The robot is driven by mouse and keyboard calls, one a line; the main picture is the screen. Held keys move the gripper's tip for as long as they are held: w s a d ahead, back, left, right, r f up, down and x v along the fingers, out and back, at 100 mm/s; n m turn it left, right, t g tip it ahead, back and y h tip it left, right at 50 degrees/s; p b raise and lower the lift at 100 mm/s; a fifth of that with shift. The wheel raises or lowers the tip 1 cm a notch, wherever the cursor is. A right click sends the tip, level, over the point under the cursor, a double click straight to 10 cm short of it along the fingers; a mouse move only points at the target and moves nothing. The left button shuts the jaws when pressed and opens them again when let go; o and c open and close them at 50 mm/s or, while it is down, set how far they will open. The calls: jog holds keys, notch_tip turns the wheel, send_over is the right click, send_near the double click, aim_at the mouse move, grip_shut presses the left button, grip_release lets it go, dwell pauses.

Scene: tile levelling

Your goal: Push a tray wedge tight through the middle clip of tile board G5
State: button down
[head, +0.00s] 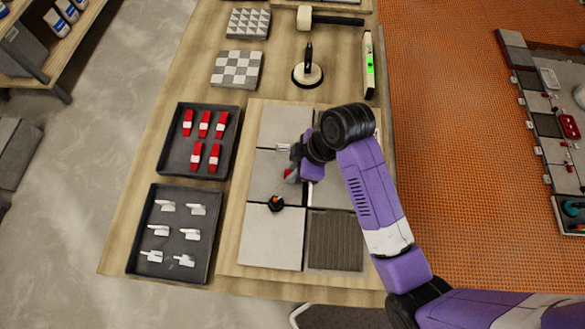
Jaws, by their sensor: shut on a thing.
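The tile board (230,256) lies on the workbench with pale grey tiles, dark seams and one ribbed brown bare patch at its lower right. My gripper (296,171) is over the middle of the board, shut on a red wedge (290,175) beside the seam between the left and right tiles. My wrist and forearm hide most of the right-hand tiles and the wedge's tip, so I cannot tell whether it is in a clip. A whitish clip (283,147) shows on the upper left seam. A black knob with an orange mark (276,203) stands on the lower seam. No G5 label is readable.
A dark tray with several red wedges (176,163) and a dark tray with several white clips (140,252) stand left of the board. Behind it are a suction cup (307,74), a green-lit level (369,68), a mallet (332,19) and patterned tiles (237,69).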

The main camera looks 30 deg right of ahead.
dwell(0.4)
jog(key=c, duration=1.2)
grip_release()
jog(key=shift+c, duration=0.2)
jog(key=shift+r, duration=0.1)
jog(key=v, duration=0.7)
jog(key=shift+s+d+r, duration=0.15)
jog(key=shift+d+r, duration=0.05)
jog(key=shift+r, duration=0.1)
